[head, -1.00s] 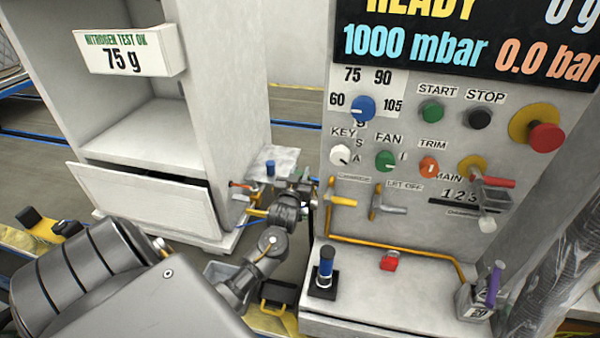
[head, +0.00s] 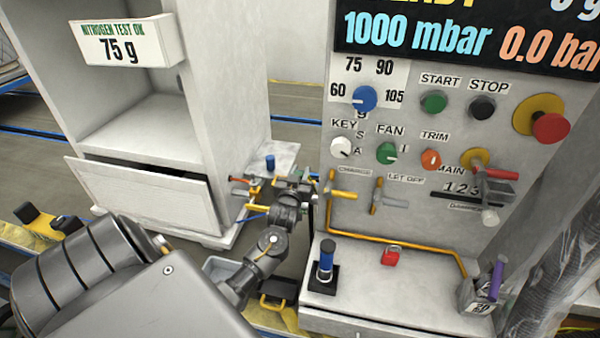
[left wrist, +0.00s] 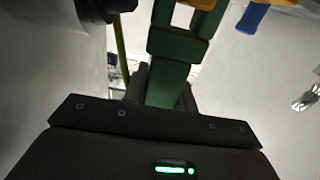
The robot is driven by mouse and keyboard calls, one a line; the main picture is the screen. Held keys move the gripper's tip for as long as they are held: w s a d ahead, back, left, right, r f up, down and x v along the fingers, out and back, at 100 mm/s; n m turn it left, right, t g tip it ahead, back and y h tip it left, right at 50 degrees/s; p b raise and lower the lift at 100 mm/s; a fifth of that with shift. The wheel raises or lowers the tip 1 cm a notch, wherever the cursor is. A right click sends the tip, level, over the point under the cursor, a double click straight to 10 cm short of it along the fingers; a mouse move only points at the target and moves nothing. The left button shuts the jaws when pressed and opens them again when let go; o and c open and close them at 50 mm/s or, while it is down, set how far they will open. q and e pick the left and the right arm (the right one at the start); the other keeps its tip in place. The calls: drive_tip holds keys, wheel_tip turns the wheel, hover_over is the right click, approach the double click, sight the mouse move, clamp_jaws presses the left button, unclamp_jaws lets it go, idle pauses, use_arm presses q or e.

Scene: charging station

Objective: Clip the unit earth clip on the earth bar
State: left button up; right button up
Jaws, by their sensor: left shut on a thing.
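My left gripper (head: 308,180) is at the gap between the cabinet and the control console, beside the yellow-handled valve on the console's left edge. It is small and dark in the head view, so its jaws are hard to make out. In the left wrist view a green clip-like part (left wrist: 168,85) stands up from between the fingers, with yellow at its top edge. I take it for the unit earth clip; the gripper is shut on it. A yellow-green cable (left wrist: 121,50) shows to its left. I cannot pick out the earth bar with certainty. My right gripper is not in view.
The control console (head: 400,215) with knobs and levers stands on the right. Red and yellow handles (head: 257,207) stick out beside the grey cabinet (head: 232,100). A blue part (left wrist: 252,18) shows in the wrist view.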

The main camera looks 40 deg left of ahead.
use_arm(q)
drive_tip(key=shift+f, duration=0.35)
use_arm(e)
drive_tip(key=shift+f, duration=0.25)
use_arm(q)
drive_tip(key=o, duration=1.1)
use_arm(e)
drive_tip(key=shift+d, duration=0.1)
use_arm(q)
drive_tip(key=b+v, duration=0.1)
drive_tip(key=v, duration=0.9)
drive_tip(key=shift+s+d, duration=0.2)
drive_tip(key=shift+s, duration=0.15)
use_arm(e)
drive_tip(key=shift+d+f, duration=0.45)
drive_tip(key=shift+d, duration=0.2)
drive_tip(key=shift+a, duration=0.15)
